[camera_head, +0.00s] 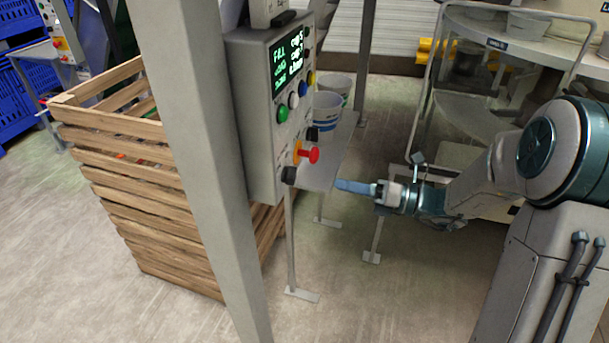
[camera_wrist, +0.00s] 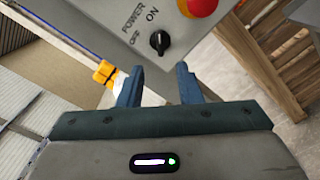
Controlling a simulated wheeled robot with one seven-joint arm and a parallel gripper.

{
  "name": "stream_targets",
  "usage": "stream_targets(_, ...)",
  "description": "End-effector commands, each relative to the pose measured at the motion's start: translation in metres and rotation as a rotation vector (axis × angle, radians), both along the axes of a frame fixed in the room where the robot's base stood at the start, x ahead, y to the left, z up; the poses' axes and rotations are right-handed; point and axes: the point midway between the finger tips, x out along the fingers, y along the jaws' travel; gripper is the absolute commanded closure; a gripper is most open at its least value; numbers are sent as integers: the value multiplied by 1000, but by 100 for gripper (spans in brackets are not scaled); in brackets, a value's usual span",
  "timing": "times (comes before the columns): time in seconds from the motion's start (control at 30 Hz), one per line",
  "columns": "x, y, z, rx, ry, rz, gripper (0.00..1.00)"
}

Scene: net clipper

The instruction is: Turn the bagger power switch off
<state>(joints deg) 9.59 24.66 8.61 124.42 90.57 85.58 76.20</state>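The bagger power switch is a small black rotary knob (camera_wrist: 160,42) on the grey control box (camera_head: 262,150). In the wrist view, POWER, OFF and ON are printed beside it. I cannot tell for sure which label its pointer faces. In the head view the lowest black knob (camera_head: 289,175) sits near the panel's bottom edge. My gripper (camera_wrist: 158,82) is open and empty, its two blue fingers apart, with the knob beyond and between the fingertips. In the head view my gripper (camera_head: 340,185) is right of the panel, apart from it, with its fingers overlapping.
A red emergency button (camera_head: 312,155) on a yellow base sits just above the switch. Green, white, blue and yellow buttons and a lit display (camera_head: 288,60) are higher up. A grey post (camera_head: 195,150) and a wooden crate (camera_head: 150,190) stand left. Tubs (camera_head: 327,105) stand behind the box.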

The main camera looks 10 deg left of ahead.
Motion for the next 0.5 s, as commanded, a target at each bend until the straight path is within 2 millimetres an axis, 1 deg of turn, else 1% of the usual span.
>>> stream_targets(0.03,0,13,1,2,1,6,68)
stream_targets(0.2,2,50,1,-1,-1,6,68)
stream_targets(0.4,6,82,1,-1,-1,4,68)
stream_targets(0.5,6,92,1,-2,-2,3,68)
